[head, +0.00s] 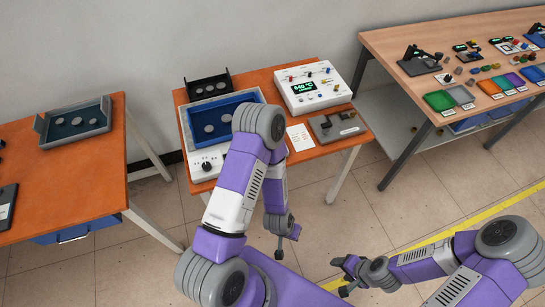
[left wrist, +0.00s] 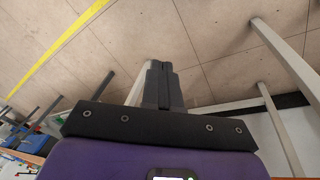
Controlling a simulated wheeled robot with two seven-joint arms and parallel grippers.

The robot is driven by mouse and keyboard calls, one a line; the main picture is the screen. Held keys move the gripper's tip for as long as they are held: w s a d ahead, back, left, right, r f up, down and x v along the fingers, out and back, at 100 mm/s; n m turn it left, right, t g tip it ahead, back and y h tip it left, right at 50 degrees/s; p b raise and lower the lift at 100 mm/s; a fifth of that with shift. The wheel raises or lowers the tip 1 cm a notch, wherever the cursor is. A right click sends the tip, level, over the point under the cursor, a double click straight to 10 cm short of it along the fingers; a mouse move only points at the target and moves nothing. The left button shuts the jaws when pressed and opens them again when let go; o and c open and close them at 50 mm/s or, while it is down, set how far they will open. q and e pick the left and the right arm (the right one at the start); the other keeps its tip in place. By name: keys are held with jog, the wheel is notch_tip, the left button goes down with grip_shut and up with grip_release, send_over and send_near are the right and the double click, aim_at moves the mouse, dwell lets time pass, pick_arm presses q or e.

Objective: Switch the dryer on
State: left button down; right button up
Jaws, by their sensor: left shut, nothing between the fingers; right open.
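A white unit with a blue tray (head: 256,97) and a black knob (head: 206,166) on its front stands on the middle orange table; it may be the dryer, but I cannot read a label. Its tray holds several grey discs and is partly hidden by my left arm. My left gripper (head: 279,254) hangs in front of that table, below its top and apart from the unit. In the left wrist view its fingers (left wrist: 160,66) are together and empty, with floor beyond. My right gripper (head: 342,276) is open and empty over the floor at the lower right.
A white control box (head: 313,88) with a green display stands right of the unit. A grey fixture plate (head: 338,126) and a paper (head: 300,137) lie before it. A left table holds another tray (head: 73,123). A wooden bench (head: 440,40) with parts is at right. Floor between is clear.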

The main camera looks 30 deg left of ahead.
pick_arm(q)
jog(key=w+a+f+m+t+y+b, duration=0.5)
jog(key=w+a+y+b, duration=0.1)
jog(key=a+y, duration=0.25)
jog(key=w+r+m+t+y+b, duration=0.1)
jog(key=r+m+t+y+b, duration=0.1)
jog(key=r, duration=0.4)
jog(key=w+r+m+t+y+b, duration=0.2)
jog(key=r+m+t+y, duration=0.2)
jog(key=r+m+t, duration=0.1)
jog(key=shift+w+a+r+t+y, duration=0.25)
jog(key=shift+a+r+t+y, duration=0.15)
jog(key=shift+r+t, duration=0.45)
pick_arm(e)
notch_tip(320, 180, down, 12)
pick_arm(q)
jog(key=shift+f, duration=0.2)
jog(key=b+x, duration=0.2)
jog(key=x, duration=1.2)
jog(key=shift+r, duration=0.15)
pick_arm(e)
jog(key=shift+f, duration=0.65)
